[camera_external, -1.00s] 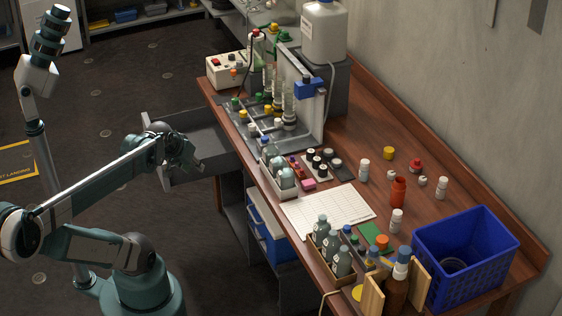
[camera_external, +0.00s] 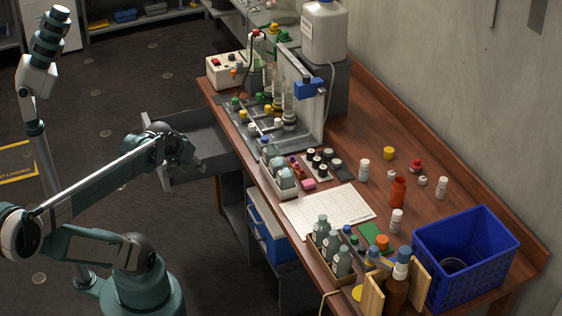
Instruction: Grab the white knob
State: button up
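Two small white knob-like pieces lie on the right part of the wooden bench: one white knob (camera_external: 391,174) below the yellow cap, and another white knob (camera_external: 422,181) just below the red knob. I cannot tell which one is the task's white knob. My gripper (camera_external: 196,164) hangs over the grey open drawer at the bench's left side, far to the left of both knobs and touching neither. It is small and dark here, and its finger opening cannot be made out.
White-capped bottles (camera_external: 441,187), a red-brown bottle (camera_external: 398,191), a yellow cap (camera_external: 389,153) and a red knob (camera_external: 416,166) stand around the knobs. A blue crate (camera_external: 425,262) is at the front right. A rack with vials (camera_external: 268,130) and a drawer (camera_external: 200,143) lie nearer my arm.

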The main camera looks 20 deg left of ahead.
jog(key=shift+o, duration=0.5)
